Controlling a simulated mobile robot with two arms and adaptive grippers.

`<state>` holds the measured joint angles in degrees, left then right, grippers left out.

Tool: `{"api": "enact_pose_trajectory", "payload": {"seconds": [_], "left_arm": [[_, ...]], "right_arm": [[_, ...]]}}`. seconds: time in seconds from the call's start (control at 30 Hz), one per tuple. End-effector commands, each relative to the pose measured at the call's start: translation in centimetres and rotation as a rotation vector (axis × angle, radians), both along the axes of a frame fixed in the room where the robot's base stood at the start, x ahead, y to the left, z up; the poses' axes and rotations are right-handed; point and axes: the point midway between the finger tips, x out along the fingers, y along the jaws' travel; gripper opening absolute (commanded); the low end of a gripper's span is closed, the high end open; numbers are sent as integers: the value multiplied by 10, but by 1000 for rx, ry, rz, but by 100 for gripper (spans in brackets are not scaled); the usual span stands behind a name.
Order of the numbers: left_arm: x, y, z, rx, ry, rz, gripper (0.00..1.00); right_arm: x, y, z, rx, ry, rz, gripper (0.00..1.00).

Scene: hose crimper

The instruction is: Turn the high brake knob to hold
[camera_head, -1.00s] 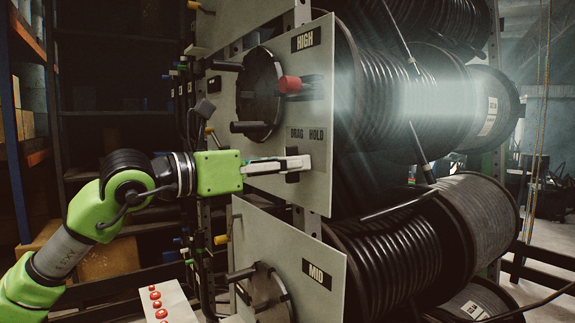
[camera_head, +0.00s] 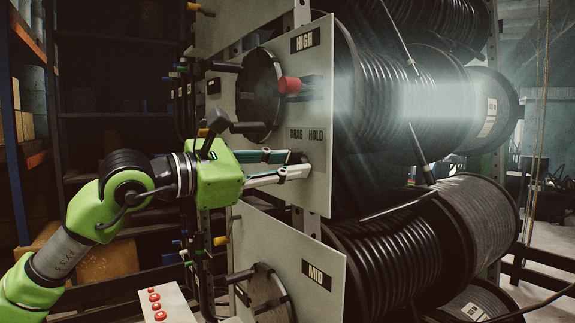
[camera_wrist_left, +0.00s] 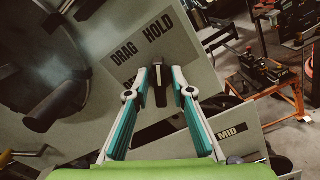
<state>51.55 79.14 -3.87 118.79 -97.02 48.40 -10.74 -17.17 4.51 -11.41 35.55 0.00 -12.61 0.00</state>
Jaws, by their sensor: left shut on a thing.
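The high brake knob (camera_head: 296,157) is a small black knob on the grey HIGH panel (camera_head: 318,75), just below the words DRAG and HOLD. My left gripper (camera_head: 298,164) is shut on it, with one finger above the other. In the left wrist view the black knob (camera_wrist_left: 161,88) sits between the two fingertips of the gripper (camera_wrist_left: 160,76). There its long shape runs nearly upright, with its upper end toward the word HOLD (camera_wrist_left: 157,27). I cannot tell which end is the pointer. My right gripper is not in view.
A black hub (camera_head: 259,92) with handles and a red knob (camera_head: 289,84) sits above the gripper. The MID panel (camera_head: 318,268) with its own hub is below. Hose reels (camera_head: 395,95) fill the right. A box with red buttons (camera_head: 154,297) stands at lower left.

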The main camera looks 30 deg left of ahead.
Motion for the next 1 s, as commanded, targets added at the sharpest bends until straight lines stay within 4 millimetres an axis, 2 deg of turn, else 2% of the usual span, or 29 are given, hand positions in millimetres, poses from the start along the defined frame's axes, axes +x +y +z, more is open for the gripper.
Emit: {"api": "enact_pose_trajectory", "payload": {"seconds": [0.47, 0.5, 1.0], "left_arm": [[0, 1, 1, 13, -8, 2, 0], [0, 1, 1, 13, -8, 2, 27], [-6, 0, 1, 11, -5, -5, 27]], "right_arm": [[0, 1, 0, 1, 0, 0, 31], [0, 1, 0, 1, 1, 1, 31], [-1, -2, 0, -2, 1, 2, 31]]}}
